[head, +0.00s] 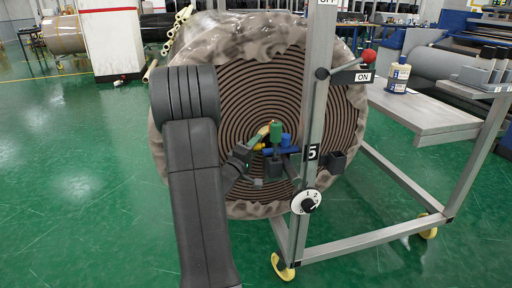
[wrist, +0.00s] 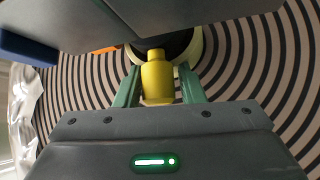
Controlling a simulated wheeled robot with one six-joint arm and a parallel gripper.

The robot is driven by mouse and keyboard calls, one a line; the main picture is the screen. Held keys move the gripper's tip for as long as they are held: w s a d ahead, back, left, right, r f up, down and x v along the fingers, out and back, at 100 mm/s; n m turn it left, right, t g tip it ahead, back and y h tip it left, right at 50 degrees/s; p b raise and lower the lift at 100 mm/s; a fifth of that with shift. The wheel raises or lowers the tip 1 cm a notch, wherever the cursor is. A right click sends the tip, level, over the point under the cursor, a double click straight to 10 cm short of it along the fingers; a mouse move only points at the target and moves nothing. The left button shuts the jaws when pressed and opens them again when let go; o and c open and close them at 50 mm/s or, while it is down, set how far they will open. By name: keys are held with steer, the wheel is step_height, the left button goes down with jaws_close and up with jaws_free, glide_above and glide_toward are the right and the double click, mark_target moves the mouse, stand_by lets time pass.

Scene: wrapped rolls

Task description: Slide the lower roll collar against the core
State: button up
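The big wrapped roll (head: 235,105) stands with its spiral end face toward me. Its pale core ring (wrist: 195,45) shows in the wrist view, with a dark hollow inside. My gripper (head: 258,146) is at the middle of the roll face in the head view. In the wrist view its two green fingers (wrist: 160,88) stand apart on either side of a yellow knob-like piece (wrist: 157,78), in front of the core. Whether they press on it is unclear. The collar itself cannot be told apart clearly. A green cylinder (head: 276,132) and a blue part (head: 286,139) sit close by.
A side table (head: 425,115) holds a bottle (head: 398,75). The green floor at left is clear.

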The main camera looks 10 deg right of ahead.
steer(key=shift+s, duration=0.15)
steer(key=p+v, duration=0.2)
steer(key=v, duration=1.1)
steer(key=shift+s+a, duration=0.2)
steer(key=shift+a, duration=0.1)
steer(key=b+x, duration=0.2)
steer(key=x, duration=1.2)
steer(key=shift+s+f, duration=0.1)
steer(key=shift+f, duration=0.05)
steer(key=shift+s, duration=0.3)
steer(key=shift+w+a, duration=0.1)
